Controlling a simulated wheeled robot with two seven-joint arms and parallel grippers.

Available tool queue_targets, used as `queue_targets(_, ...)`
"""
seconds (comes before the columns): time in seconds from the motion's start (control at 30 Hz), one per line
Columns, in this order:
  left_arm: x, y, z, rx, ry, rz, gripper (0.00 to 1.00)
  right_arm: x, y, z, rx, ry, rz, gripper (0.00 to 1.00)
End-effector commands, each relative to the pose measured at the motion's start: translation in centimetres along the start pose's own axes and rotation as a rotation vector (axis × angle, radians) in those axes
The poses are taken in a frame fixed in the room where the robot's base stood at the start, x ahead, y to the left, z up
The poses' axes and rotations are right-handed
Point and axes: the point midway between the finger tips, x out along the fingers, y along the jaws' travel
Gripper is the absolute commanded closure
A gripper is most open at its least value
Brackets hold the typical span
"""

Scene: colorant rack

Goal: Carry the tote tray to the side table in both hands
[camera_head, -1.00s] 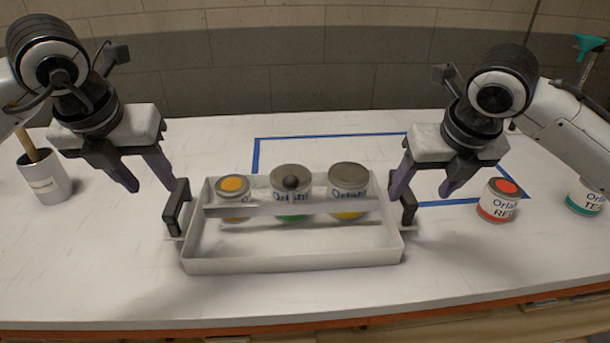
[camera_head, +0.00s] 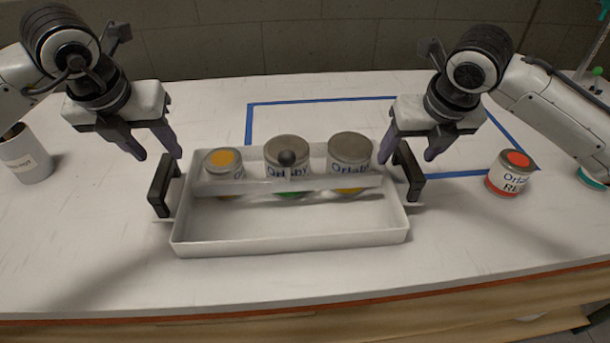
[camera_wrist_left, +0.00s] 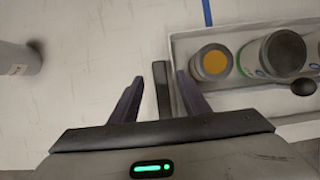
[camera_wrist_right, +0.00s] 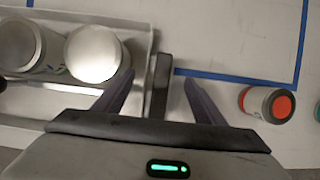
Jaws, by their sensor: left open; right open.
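The white tote tray (camera_head: 290,239) rests on the table, with a black handle on each end and a crossbar with a dark knob. Several cans stand in it: one with an orange top (camera_head: 222,160), one behind the knob (camera_head: 287,147) and one at right (camera_head: 349,150). My left gripper (camera_head: 157,155) is open above the left handle (camera_head: 160,185); in the left wrist view that handle (camera_wrist_left: 162,90) shows between the fingers. My right gripper (camera_head: 408,158) is open at the right handle (camera_head: 408,170); in the right wrist view that handle (camera_wrist_right: 160,85) lies between its fingers.
Blue tape (camera_head: 250,122) marks a rectangle behind the tray. A white cup (camera_head: 27,158) stands at far left. The table front is clear.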

Motion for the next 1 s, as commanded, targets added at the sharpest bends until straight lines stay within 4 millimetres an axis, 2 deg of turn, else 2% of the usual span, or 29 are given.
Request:
queue_targets(0.1,2.1,0.0,-0.1,0.000,0.003,0.000,0.58,2.2,0.0,-0.1,0.001,0.004,-0.001,0.36)
queue_targets(0.3,4.5,0.0,0.0,-0.001,0.001,0.000,0.58,4.5,0.0,0.0,0.001,0.002,0.000,0.36)
queue_targets(0.47,5.3,0.0,0.0,0.001,-0.001,0.000,0.58,5.3,0.0,0.0,0.000,0.000,0.000,0.36)
queue_targets(0.73,5.3,0.0,0.0,0.001,-0.001,0.000,0.58,5.4,0.0,0.0,0.000,0.000,0.000,0.36)
queue_targets(0.9,5.3,0.0,0.0,0.001,-0.001,0.000,0.86,5.3,0.0,0.0,0.000,0.000,-0.001,0.65)
queue_targets(1.0,5.3,0.0,0.0,0.000,-0.001,0.000,1.00,5.3,0.0,0.0,0.000,0.000,-0.001,0.81)
